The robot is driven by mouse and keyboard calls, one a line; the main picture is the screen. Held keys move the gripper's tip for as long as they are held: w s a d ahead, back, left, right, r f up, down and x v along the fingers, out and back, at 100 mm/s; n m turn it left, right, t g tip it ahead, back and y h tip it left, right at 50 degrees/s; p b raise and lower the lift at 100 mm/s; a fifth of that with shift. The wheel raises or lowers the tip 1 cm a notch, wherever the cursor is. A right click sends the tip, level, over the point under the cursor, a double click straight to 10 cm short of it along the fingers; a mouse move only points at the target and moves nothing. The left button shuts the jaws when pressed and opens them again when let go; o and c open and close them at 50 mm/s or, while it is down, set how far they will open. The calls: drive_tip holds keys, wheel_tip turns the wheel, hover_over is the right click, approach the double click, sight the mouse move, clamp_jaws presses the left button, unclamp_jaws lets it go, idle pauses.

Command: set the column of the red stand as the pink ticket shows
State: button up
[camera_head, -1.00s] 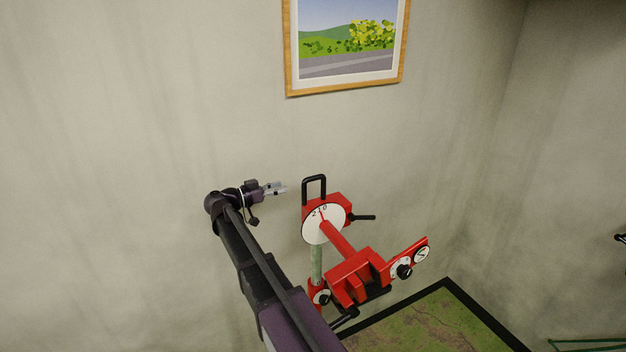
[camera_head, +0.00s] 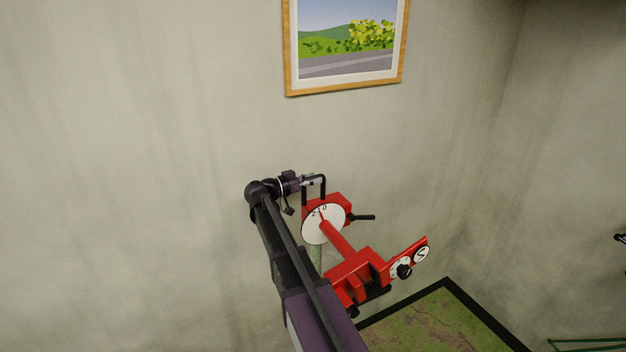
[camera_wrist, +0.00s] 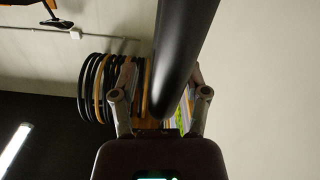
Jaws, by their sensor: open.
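The red stand (camera_head: 358,270) is in the head view, with a white dial (camera_head: 312,228) marked with numbers on its head. Its pale column (camera_head: 316,256) shows below the dial, and my arm hides the lower part. A black loop handle (camera_head: 324,188) rises from the top of the head. My gripper (camera_head: 314,181) is open at this handle. In the wrist view, a thick black bar (camera_wrist: 185,50), seemingly the handle, lies between the open fingers of my gripper (camera_wrist: 160,85). Contact with the fingers cannot be told. No pink ticket can be made out.
A black lever (camera_head: 364,217) sticks out right of the head. A red arm with a black knob (camera_head: 404,271) and small dials reaches right. A green mat (camera_head: 440,325) lies below. A framed picture (camera_head: 290,60) hangs on the wall. Several hoops (camera_wrist: 90,90) hang in the wrist view.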

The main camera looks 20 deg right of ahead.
clamp_jaws()
idle(0.3)
wheel_tip(320, 180, up, 10)
drive_tip(key=p, duration=1)
drive_tip(key=shift+r, duration=0.1)
unclamp_jaws()
